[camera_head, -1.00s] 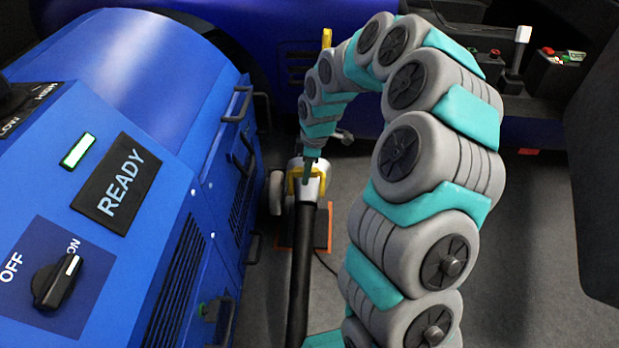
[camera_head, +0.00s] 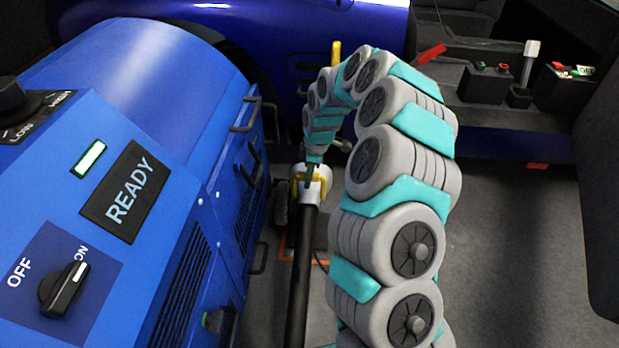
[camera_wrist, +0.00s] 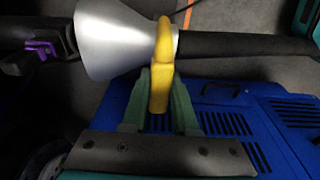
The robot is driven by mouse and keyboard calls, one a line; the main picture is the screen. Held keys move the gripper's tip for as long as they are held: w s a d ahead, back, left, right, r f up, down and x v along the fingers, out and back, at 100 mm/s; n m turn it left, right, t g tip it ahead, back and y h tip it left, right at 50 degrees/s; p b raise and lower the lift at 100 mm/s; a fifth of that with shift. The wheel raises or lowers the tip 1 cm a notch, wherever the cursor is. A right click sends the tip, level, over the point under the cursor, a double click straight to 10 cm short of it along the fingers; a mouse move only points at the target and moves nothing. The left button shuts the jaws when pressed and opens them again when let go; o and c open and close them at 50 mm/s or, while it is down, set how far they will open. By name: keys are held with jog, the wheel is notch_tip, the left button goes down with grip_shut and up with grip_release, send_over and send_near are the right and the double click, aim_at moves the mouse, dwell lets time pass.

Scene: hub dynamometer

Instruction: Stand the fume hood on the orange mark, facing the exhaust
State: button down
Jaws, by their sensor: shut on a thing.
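The fume hood is a silver cone (camera_wrist: 115,40) with a yellow handle (camera_wrist: 162,50) and a black hose (camera_head: 299,265). My gripper (camera_wrist: 160,88) is shut on the yellow handle. In the head view the hood (camera_head: 318,192) hangs at the end of my arm, its hose running down toward the front. An orange line (camera_wrist: 187,14) also shows at the top of the wrist view. A grey pipe end, possibly the exhaust (camera_head: 343,146), is just behind the hood, below the blue car (camera_head: 290,50).
A blue machine (camera_head: 185,90) with a READY panel (camera_head: 125,192) and side handles stands close on the left. A dark wheel (camera_head: 281,200) is beside the hood. Grey floor (camera_head: 500,240) is open on the right. A dark panel (camera_head: 600,180) edges the right side.

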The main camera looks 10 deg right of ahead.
jog(key=c, duration=0.7)
grip_release()
jog(key=r, duration=0.3)
jog(key=d+r, duration=0.1)
jog(key=r, duration=0.7)
jog(key=shift+s+d+r, duration=0.15)
jog(key=shift+s+d, duration=0.15)
jog(key=shift+d, duration=0.05)
jog(key=s+a+r+m, duration=0.25)
jog(key=s+r, duration=0.25)
jog(key=s, duration=0.4)
jog(key=s+a+r+m, duration=0.25)
jog(key=s+r, duration=0.25)
jog(key=s, duration=0.5)
jog(key=s+d+m, duration=0.1)
jog(key=s+m, duration=0.2)
jog(key=s, duration=0.5)
jog(key=s+d+f+m+g+h, duration=0.1)
jog(key=s+m, duration=0.2)
jog(key=s, duration=0.5)
jog(key=s+d+f+m+g, duration=0.1)
jog(key=s+m, duration=0.2)
jog(key=s, duration=0.5)
jog(key=shift+s+d+h, duration=0.1)
jog(key=shift+d+h, duration=0.05)
jog(key=shift+h, duration=0.15)
